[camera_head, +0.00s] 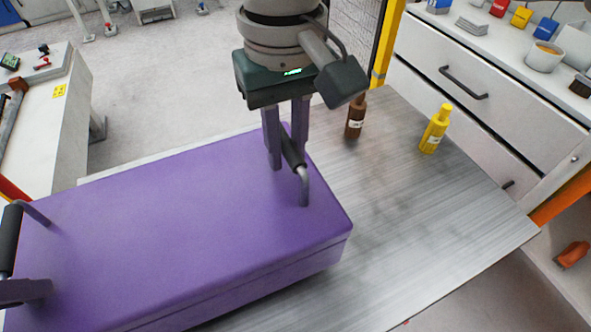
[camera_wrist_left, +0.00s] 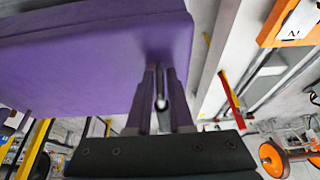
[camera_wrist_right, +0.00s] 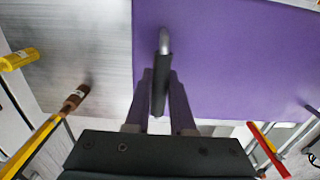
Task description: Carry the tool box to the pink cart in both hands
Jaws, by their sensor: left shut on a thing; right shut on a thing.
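The purple tool box (camera_head: 190,210) lies across the lower left of the head view, its lid up and level-looking. My right gripper (camera_head: 288,158) is shut on the dark-gripped bent handle (camera_head: 303,188) near its right end. My left gripper (camera_head: 35,290), partly cut off at the left edge, is shut on the other handle (camera_head: 8,238). Each wrist view shows the fingers around a handle: the left wrist view (camera_wrist_left: 160,100) and the right wrist view (camera_wrist_right: 158,95). I cannot tell whether the box touches the metal top below it. No pink surface shows.
The brushed metal top (camera_head: 420,230) is bare right of the box. A brown bottle (camera_head: 355,118) and a yellow bottle (camera_head: 434,130) stand at its far side. A white drawer cabinet (camera_head: 490,75) borders it at right. A white bench (camera_head: 48,120) stands left, with open floor (camera_head: 160,75) between.

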